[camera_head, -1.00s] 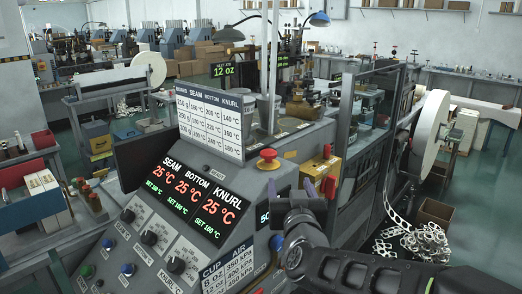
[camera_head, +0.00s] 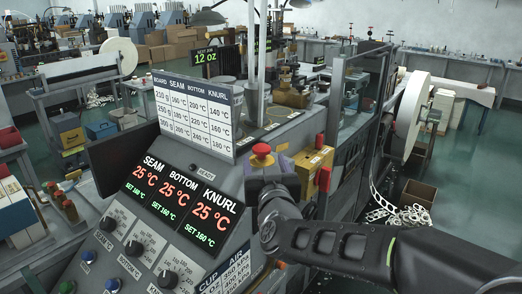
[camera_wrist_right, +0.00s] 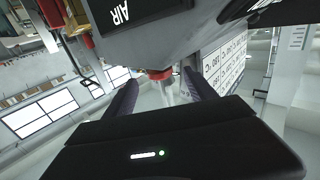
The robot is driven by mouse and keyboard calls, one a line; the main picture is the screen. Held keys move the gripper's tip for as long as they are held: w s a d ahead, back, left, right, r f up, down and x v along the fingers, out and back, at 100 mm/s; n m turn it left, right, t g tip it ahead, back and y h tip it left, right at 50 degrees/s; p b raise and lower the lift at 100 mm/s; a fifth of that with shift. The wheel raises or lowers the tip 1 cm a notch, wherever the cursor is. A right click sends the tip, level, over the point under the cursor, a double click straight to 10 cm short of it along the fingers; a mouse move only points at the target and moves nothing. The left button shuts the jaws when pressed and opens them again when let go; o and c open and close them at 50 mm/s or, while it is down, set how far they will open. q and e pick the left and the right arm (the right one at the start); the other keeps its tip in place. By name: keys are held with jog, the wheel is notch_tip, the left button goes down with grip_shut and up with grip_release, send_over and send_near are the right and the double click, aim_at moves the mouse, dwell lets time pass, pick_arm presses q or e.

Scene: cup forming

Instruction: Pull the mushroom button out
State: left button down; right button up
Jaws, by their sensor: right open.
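The red mushroom button (camera_head: 262,150) sits on a yellow collar on top of the grey machine console, right of the white settings chart. My right gripper (camera_head: 268,170) is open, with its purple fingers close to the button, just in front of and below the red cap in the head view. In the right wrist view the red button (camera_wrist_right: 160,74) shows between the tips of the two spread fingers (camera_wrist_right: 160,92). I cannot tell whether either finger touches it. My gripper hides the lower part of the button's mount. My left gripper is out of view.
The settings chart (camera_head: 193,114) stands left of the button. A yellow box (camera_head: 312,166) with red parts is close on the right. The temperature display (camera_head: 181,201) and knobs are on the sloped panel in front. A metal post rises behind.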

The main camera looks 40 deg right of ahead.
aim_at(263, 155)
jog(key=p+x, duration=0.1)
jog(key=x, duration=0.5)
jog(key=shift+w+d, duration=0.2)
jog(key=shift+w, duration=0.1)
jog(key=shift+c, duration=0.6)
grip_shut()
